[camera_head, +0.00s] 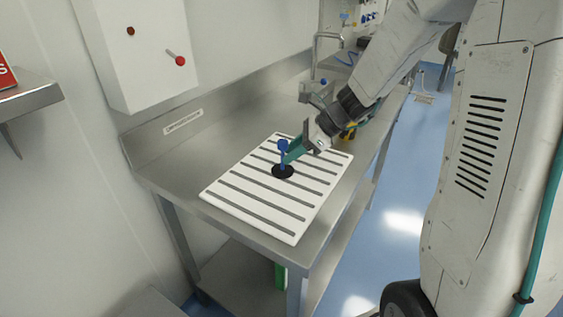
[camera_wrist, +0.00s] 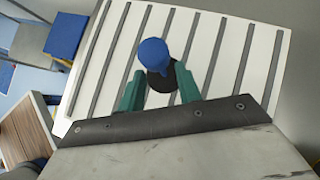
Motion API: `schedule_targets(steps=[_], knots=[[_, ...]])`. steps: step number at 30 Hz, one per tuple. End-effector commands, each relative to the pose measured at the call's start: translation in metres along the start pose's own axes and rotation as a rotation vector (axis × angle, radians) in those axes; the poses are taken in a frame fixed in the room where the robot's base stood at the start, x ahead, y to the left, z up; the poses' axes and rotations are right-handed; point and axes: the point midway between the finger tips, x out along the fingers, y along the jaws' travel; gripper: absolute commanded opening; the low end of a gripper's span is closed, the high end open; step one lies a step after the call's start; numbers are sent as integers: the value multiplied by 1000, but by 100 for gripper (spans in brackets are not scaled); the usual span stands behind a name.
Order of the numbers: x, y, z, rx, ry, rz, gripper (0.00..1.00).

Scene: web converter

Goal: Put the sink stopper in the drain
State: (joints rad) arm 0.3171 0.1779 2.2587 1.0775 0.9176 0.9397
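A blue stopper with a round knob (camera_head: 283,146) stands upright over the white slotted board, and its blue top also shows in the wrist view (camera_wrist: 154,55). A dark round patch (camera_head: 279,173) lies at its foot; I cannot tell whether it is the stopper's disc or the drain hole. My gripper (camera_head: 290,154) has green fingers and reaches in from the right, close to the stopper's stem. In the wrist view the fingers (camera_wrist: 160,80) stand apart, one on each side of the stopper. Whether they touch it is unclear.
The white slotted board (camera_head: 228,192) lies on a steel table (camera_head: 190,155) against the wall. A white wall box with a red knob (camera_head: 180,61) hangs at the back left. A tap (camera_head: 316,45) stands at the far end. The table left of the board is clear.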

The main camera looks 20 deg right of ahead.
Motion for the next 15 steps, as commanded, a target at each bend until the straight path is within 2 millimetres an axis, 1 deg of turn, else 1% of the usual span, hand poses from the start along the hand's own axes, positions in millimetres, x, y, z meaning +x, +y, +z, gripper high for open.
schedule_targets(steps=[1, 6, 9, 15], knots=[[10, 0, -1, 1, 1, 4, 34], [32, 0, -2, -1, 1, 3, 34], [37, 0, -2, -1, 0, 1, 34], [37, 0, -2, -1, 1, 0, 34]])
